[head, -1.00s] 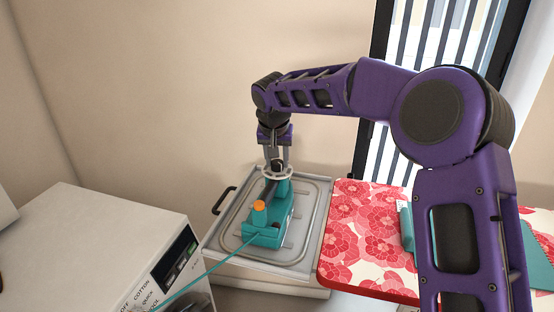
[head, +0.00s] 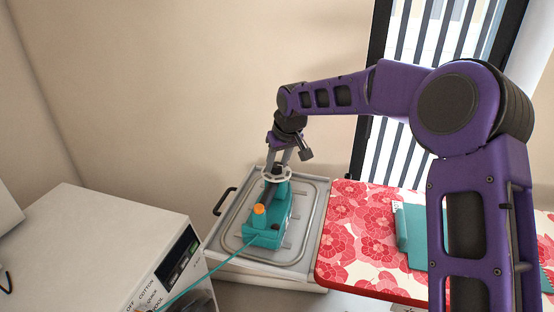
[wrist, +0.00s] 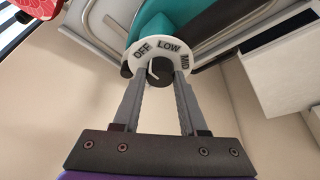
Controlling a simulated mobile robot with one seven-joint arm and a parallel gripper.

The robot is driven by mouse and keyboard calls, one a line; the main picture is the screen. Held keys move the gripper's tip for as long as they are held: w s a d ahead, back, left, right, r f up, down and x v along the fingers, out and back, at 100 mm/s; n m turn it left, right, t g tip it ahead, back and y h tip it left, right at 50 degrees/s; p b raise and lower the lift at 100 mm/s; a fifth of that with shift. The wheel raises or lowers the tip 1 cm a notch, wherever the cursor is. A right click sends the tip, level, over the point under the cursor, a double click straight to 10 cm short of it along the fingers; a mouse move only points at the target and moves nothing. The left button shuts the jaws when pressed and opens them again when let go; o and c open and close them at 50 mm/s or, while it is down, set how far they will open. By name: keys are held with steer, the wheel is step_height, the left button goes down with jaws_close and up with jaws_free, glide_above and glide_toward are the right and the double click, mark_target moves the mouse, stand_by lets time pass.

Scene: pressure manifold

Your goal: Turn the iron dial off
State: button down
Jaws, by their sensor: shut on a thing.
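The teal iron (head: 270,222) lies on a grey metal tray, with an orange knob (head: 259,209) on it. A white dial ring (head: 268,177) sits at its far end. In the wrist view the dial ring (wrist: 169,50) shows OFF, LOW and MID, with a dark knob (wrist: 160,72) in its middle. My gripper (head: 277,163) comes down on the dial from above, tilted. In the wrist view the fingers of my gripper (wrist: 160,78) are closed on the knob. The fingers partly hide the knob, and I cannot tell which setting it points to.
The grey tray (head: 302,253) has a black handle at its left. A white appliance (head: 85,240) stands at the left, and a teal cord (head: 215,267) runs from the iron towards it. A red flowered board (head: 350,240) is at the right, with a teal cloth on it.

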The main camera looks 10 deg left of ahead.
steer(key=shift+n, duration=0.4)
steer(key=shift+c, duration=2.2)
jaws_free()
steer(key=v, duration=1.7)
steer(key=shift+d+r, duration=0.15)
steer(key=shift+d, duration=0.15)
steer(key=shift+w+a, duration=0.1)
